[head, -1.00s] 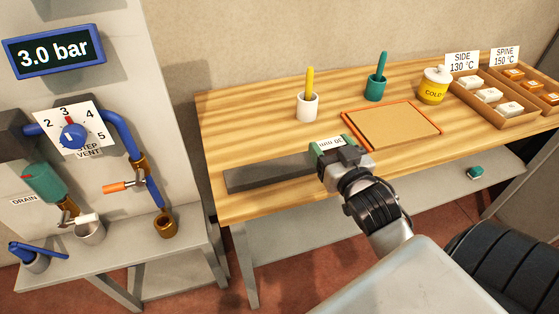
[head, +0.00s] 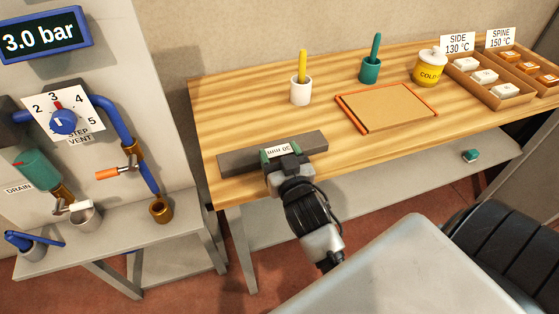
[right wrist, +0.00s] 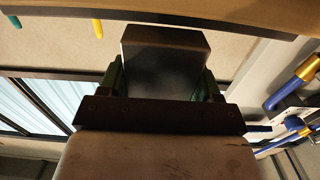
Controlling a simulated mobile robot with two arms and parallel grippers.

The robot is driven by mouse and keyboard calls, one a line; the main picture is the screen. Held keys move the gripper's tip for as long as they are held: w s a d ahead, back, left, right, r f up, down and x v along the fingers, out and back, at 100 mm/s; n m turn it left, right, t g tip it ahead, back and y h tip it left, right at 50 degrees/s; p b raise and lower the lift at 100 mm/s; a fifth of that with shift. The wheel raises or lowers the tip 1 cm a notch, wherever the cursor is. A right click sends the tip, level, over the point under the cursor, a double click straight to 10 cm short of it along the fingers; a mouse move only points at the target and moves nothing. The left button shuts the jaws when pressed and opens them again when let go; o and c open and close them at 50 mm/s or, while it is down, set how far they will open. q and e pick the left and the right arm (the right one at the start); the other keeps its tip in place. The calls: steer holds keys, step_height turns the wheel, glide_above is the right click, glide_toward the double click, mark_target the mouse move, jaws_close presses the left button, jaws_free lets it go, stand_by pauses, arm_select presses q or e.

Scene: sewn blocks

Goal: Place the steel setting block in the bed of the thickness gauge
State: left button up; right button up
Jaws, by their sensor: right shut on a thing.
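The steel setting block (head: 279,150), with a white label reading "30 mm" upside down, is between the green-padded fingers of my right gripper (head: 282,154). In the right wrist view a dark block (right wrist: 165,62) fills the space between the fingers (right wrist: 163,88), so the gripper is shut on it. A long dark grey bar (head: 237,165) lies along the table's front left; it looks like the gauge bed. The block is over the middle of this bar in the head view. I cannot tell whether they touch. The gripper hides part of the bar. My left gripper is not in view.
The wooden table (head: 235,110) carries a white cup (head: 301,91), a green cup (head: 371,71), an orange-edged board (head: 388,107), a yellow COLD pot (head: 428,70) and trays of blocks (head: 503,106). A valve panel (head: 90,40) stands left. Free wood lies behind the bar.

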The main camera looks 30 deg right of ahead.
steer(key=shift+f, duration=1)
steer(key=shift+f, duration=0.1)
steer(key=o, duration=1.2)
